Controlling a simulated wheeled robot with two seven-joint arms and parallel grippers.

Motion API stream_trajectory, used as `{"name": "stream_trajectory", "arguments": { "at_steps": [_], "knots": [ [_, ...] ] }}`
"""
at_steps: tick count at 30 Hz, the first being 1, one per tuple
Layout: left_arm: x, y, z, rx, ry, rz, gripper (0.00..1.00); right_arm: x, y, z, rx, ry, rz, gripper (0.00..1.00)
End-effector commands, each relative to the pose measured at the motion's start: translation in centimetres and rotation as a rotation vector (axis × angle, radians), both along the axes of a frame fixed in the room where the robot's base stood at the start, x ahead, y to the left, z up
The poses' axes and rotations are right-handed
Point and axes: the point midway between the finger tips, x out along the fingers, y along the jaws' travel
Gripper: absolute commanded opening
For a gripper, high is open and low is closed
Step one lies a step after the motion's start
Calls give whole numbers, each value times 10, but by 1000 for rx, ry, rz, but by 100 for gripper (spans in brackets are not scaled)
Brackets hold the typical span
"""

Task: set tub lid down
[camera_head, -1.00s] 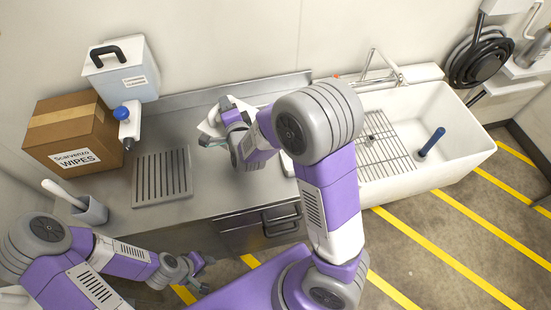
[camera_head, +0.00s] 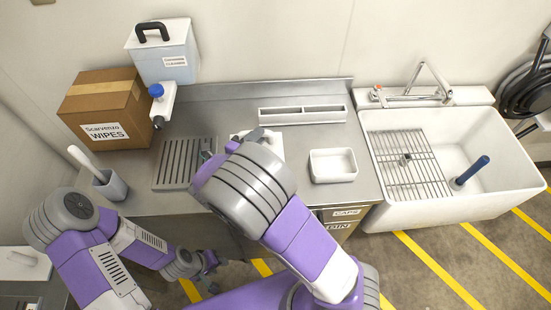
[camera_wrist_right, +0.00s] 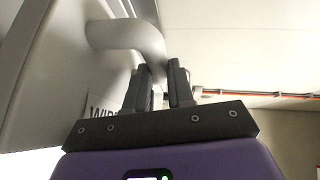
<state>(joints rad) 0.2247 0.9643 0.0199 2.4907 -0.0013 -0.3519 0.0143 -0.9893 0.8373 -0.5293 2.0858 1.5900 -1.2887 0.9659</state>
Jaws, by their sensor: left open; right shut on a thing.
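The tub lid (camera_head: 272,143) is a white, flat piece, mostly hidden behind my right forearm in the head view. In the right wrist view the lid (camera_wrist_right: 55,70) is a large pale panel with a curved handle (camera_wrist_right: 128,36). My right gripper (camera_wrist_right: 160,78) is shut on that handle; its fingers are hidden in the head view. Whether the lid touches the counter cannot be told. An open white tub (camera_head: 332,178) stands on the counter, right of the lid. My left gripper (camera_head: 211,272) is open and empty, low in front of the counter.
A slotted drain plate (camera_head: 185,165) lies on the steel counter (camera_head: 225,110), left of my right arm. A long white divided tray (camera_head: 302,121) is at the back. A wipes carton (camera_head: 105,105), cleaner container (camera_head: 163,60) and brush holder (camera_head: 112,186) stand left; a sink (camera_head: 450,200) is right.

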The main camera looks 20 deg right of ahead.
Motion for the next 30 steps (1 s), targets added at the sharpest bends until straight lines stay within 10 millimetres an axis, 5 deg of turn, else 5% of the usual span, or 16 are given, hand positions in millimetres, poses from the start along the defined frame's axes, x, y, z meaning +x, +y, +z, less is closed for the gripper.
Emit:
{"name": "stream_trajectory", "arguments": {
  "at_steps": [3, 16, 27, 28, 30],
  "knots": [
    [0, 0, -9, 0, 0, 0, 43, 0, 0, -24, -3, 2, 1, 0],
    [0, 0, -23, 0, 0, 0, 43, 1, 0, -70, -2, 1, 2, 0],
    [0, 0, -25, 0, 0, 0, 43, 1, -1, -74, 2, -2, 2, 0],
    [0, 0, -25, 0, 0, 0, 43, 1, 0, -74, 2, 0, 2, 25],
    [0, 0, -24, 0, 0, 0, 43, 1, 0, -73, 2, 0, 2, 36]
  ]
}}
